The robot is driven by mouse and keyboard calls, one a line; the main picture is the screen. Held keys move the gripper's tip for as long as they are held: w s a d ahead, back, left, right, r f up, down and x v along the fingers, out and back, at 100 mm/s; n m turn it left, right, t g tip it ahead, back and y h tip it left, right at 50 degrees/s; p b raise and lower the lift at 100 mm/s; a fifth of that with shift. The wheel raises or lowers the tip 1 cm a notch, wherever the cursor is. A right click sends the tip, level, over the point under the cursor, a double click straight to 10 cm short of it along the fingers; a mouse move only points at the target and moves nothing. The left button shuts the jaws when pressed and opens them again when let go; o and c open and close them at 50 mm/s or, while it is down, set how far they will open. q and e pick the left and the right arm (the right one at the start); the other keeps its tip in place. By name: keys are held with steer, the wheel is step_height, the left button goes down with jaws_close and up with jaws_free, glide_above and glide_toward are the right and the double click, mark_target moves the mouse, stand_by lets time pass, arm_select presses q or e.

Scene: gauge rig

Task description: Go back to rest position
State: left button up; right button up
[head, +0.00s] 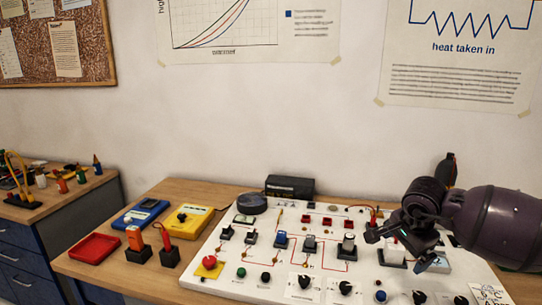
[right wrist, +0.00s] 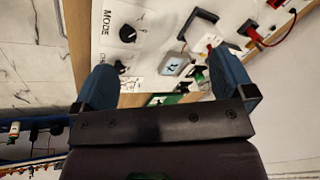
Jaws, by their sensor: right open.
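My right gripper (head: 399,250) comes in from the right in the head view, over the right part of the white gauge panel (head: 262,275). Its two fingers are apart, with nothing seen held between them. In the right wrist view the blue fingers of the right gripper (right wrist: 163,78) stand wide apart, with the panel and its parts beyond them. The gripper and arm hide some of the panel's right side. My left gripper is not in view.
The panel lies on a wooden table (head: 180,189) with knobs, switches and red wiring lines. A red tray (head: 94,249), a blue meter (head: 141,212), a yellow meter (head: 188,220) and a black box (head: 290,187) stand around it. A side cabinet (head: 60,228) is at left.

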steer(key=s+a+r+m+t+y, duration=0.1)
steer(key=a+r+m+y, duration=0.5)
steer(key=a+y, duration=0.4)
steer(key=s+a+r+m+t+y, duration=0.1)
steer(key=a+r+m+t+y, duration=0.1)
steer(key=a+r+m+y, duration=0.55)
steer(key=s+d+f+m+t+h, duration=0.1)
steer(key=d+f+m+t+h, duration=0.25)
steer(key=f+m, duration=0.55)
steer(key=s+d+f+m+t+h, duration=0.15)
steer(key=f+m+t+h, duration=0.25)
steer(key=m, duration=1)
steer(key=s+d+f+m+t+h, duration=0.1)
steer(key=d+f+m+t+h, duration=0.25)
steer(key=f+m, duration=0.55)
steer(key=s+d+f+m+g+h, duration=0.2)
steer(key=s+f+m, duration=0.3)
steer(key=s+f, duration=0.4)
steer(key=s+d+f+m+g+h, duration=0.3)
steer(key=s+f+m, duration=0.3)
steer(key=s, duration=0.8)
step_height(320, 180, down, 4)
steer(key=shift+s+d+r+g, duration=0.15)
steer(key=shift+s+d+g, duration=0.15)
steer(key=shift+d, duration=0.1)
